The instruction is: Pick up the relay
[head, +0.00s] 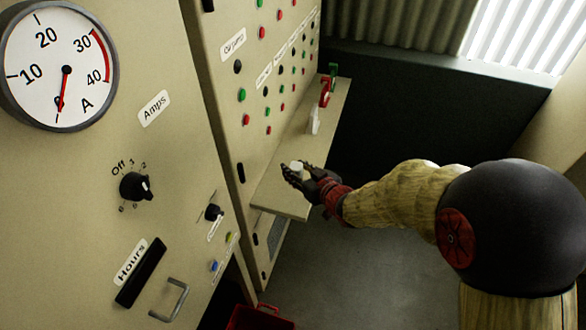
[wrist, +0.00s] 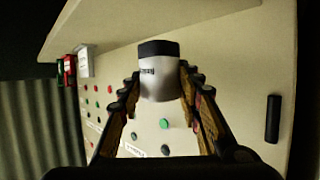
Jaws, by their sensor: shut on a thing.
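The relay, a pale grey-white cylinder with a black band at one end and a small dark label, is between the fingers in the wrist view (wrist: 160,85). In the head view its light top (head: 297,165) shows above the dark fingers. My gripper (head: 303,174) is shut on it, with a jointed finger on each side in the wrist view (wrist: 159,76). The gripper is over the near part of the beige shelf (head: 282,197). I cannot tell whether the relay touches the shelf.
A white item (head: 314,121), a red item (head: 325,93) and a green item (head: 333,71) stand farther along the shelf. The panel (head: 262,115) with several coloured buttons rises to the left. A red crate (head: 258,318) is on the floor below.

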